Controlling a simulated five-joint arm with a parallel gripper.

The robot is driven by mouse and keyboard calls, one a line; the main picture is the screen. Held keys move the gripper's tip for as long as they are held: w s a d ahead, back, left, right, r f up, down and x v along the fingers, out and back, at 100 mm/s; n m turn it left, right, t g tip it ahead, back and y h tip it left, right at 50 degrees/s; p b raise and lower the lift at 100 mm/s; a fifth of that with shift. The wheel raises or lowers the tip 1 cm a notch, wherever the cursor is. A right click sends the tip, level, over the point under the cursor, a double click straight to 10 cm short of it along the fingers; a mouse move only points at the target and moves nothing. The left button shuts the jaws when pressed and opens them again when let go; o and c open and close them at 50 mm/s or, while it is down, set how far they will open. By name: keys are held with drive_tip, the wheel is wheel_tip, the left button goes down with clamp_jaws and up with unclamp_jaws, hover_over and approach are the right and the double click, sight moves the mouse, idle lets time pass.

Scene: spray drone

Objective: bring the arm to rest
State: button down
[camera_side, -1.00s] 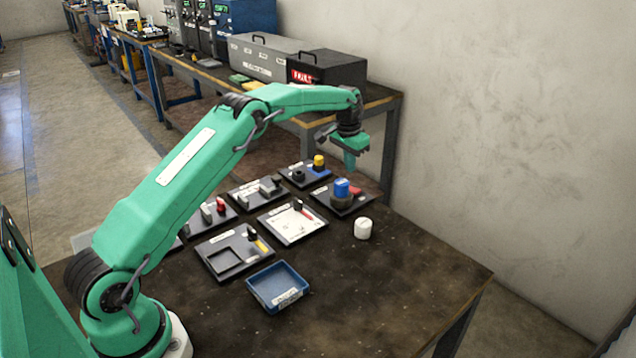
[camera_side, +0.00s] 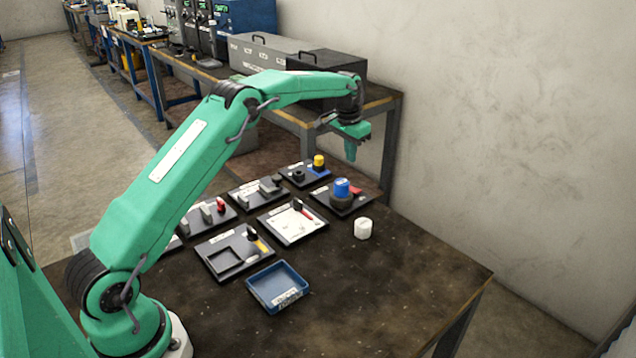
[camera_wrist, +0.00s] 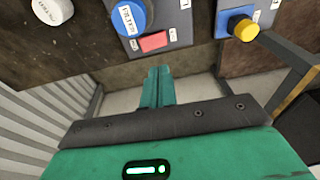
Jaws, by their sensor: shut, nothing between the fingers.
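My green arm reaches over the dark table (camera_side: 390,290) from the left in the side view. My gripper (camera_side: 350,158) points down, raised above the far edge of the table, beyond the mats with parts. Its fingers are shut together and empty. In the wrist view, the gripper (camera_wrist: 157,75) shows its green fingers side by side, with floor behind them. A blue round knob-like part (camera_side: 341,187) stands on a dark mat just below and in front of the gripper. It also shows in the wrist view (camera_wrist: 130,16).
A white cylinder (camera_side: 363,229) stands on the table to the right. A blue tray (camera_side: 300,292) lies in front. A yellow-topped part (camera_side: 319,161) stands at the back. Several dark mats hold small parts. A bench with grey boxes (camera_side: 262,52) stands behind. The right front table is clear.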

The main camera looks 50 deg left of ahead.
drive_tip(key=s+d+r+t, duration=0.1)
drive_tip(key=s+d+r, duration=0.4)
drive_tip(key=s+r, duration=0.4)
drive_tip(key=s+d+r+t, duration=0.1)
drive_tip(key=s+d+r, duration=0.3)
drive_tip(key=s+r, duration=0.45)
drive_tip(key=s+d+f+t, duration=0.1)
drive_tip(key=s+d+f, duration=0.1)
drive_tip(key=s, duration=1)
drive_tip(key=s+d+f, duration=0.2)
drive_tip(key=s+d, duration=0.1)
drive_tip(key=s, duration=0.9)
drive_tip(key=shift+s+f+t, duration=0.35)
drive_tip(key=shift+f+t, duration=0.05)
